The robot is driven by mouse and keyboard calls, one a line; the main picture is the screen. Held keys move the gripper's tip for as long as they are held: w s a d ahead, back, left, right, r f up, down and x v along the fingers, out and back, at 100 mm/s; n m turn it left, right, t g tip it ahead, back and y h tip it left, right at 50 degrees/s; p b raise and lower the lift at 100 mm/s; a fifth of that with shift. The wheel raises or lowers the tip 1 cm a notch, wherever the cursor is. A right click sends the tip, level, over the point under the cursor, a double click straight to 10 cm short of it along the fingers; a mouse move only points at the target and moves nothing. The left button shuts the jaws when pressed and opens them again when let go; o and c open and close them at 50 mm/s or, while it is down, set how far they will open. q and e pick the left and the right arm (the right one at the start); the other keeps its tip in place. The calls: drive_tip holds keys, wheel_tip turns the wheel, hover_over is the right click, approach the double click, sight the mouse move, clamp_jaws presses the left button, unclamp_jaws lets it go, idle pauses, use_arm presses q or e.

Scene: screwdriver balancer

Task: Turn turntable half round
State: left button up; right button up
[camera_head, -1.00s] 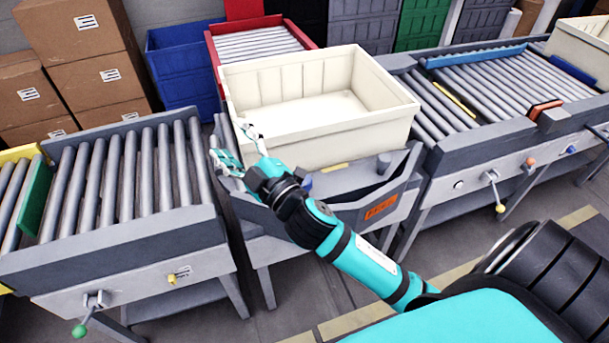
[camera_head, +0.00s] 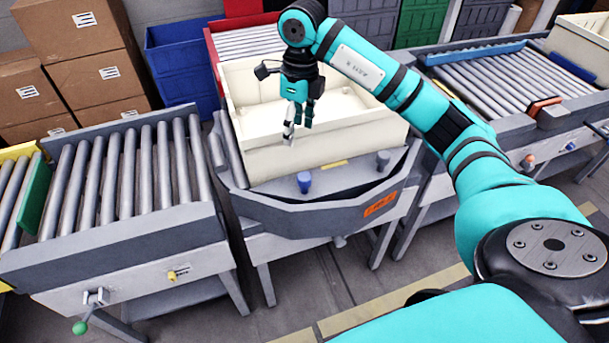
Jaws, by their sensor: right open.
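The turntable (camera_head: 335,203) is a grey platform on a stand in the middle, with a blue knob (camera_head: 304,182) and a grey knob (camera_head: 383,160) at its front edge. A cream tote (camera_head: 270,164) sits upright on it and looks empty. My right gripper (camera_head: 298,127) points down, open, its fingers at the tote's near wall around the rim. I cannot tell whether they touch the wall. My left gripper is not in view.
A roller conveyor (camera_head: 125,180) adjoins at the left, another (camera_head: 490,85) at the right. A red-framed conveyor (camera_head: 245,42) is behind. Cardboard boxes (camera_head: 75,45) and a blue bin (camera_head: 183,60) stand at the back left. Floor shows in front.

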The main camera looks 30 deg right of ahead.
sight(304, 176)
drive_tip(key=shift+h, duration=0.4)
drive_tip(key=f, duration=0.5)
drive_tip(key=d+f+p, duration=0.1)
drive_tip(key=f, duration=0.5)
drive_tip(key=f+p, duration=0.1)
drive_tip(key=f, duration=0.4)
drive_tip(key=shift+s+d+f, duration=0.2)
drive_tip(key=shift+d+f, duration=0.15)
clamp_jaws()
